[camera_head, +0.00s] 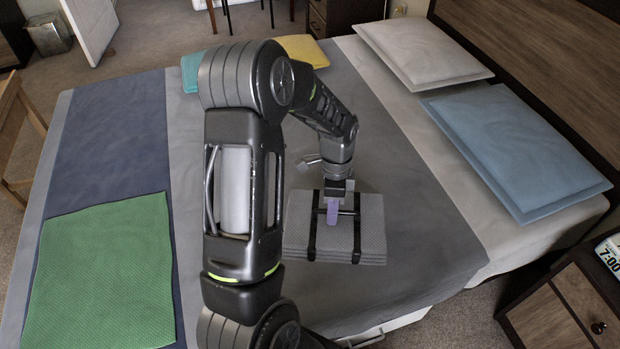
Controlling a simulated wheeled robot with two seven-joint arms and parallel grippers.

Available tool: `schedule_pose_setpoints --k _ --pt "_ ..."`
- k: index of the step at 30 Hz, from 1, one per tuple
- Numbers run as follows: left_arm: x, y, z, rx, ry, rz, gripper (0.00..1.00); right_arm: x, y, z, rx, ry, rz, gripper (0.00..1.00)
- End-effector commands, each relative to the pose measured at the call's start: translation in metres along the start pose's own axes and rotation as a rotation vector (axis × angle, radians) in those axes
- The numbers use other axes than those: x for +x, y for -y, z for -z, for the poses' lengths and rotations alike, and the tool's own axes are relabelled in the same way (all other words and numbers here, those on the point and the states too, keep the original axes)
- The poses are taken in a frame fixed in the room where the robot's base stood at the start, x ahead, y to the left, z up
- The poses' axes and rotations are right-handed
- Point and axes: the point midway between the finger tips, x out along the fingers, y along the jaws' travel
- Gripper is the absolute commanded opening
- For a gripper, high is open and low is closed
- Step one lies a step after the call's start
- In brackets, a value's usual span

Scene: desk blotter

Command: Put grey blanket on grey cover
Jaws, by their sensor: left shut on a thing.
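The grey blanket (336,246) is a folded, textured stack with dark straps across it and a small purple piece (332,209) at its top. It is over the front part of the grey cover (415,235), the broad grey band across the bed. I cannot tell whether it rests on the cover or hangs just above. My left gripper (334,198) points down at the top of the blanket and is shut on it, around the strap and purple piece. The fingertips are partly hidden. My right gripper is not in view.
A green blanket (103,274) lies on the blue band (112,150) at left. Teal (190,72) and yellow (304,50) pieces lie at the bed's far edge. White (421,52) and blue (515,145) pillows lie at right. A nightstand (562,305) stands front right. Much of the cover is clear.

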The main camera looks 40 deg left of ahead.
Motion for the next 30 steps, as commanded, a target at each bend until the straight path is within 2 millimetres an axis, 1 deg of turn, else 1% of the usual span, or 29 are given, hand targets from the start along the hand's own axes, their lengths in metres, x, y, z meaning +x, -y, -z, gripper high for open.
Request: schedule_pose_setpoints --k 3,7,10,20,27,30 --pt "0.022 0.003 -0.001 -0.001 0.002 -0.005 0.00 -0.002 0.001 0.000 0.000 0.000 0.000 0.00" --pt "0.042 0.007 0.000 0.000 0.001 -0.003 0.00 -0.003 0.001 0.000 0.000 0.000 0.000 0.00" --pt "0.048 0.009 0.000 -0.001 0.000 -0.001 0.00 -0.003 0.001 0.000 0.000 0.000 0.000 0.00" --pt "0.051 0.010 0.000 -0.001 0.000 0.000 0.00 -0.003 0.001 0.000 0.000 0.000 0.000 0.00" --pt "0.081 0.015 -0.001 -0.003 0.001 -0.002 0.00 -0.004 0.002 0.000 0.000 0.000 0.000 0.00" --pt "0.086 0.017 0.000 -0.002 0.000 0.000 0.00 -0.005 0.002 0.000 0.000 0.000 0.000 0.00"
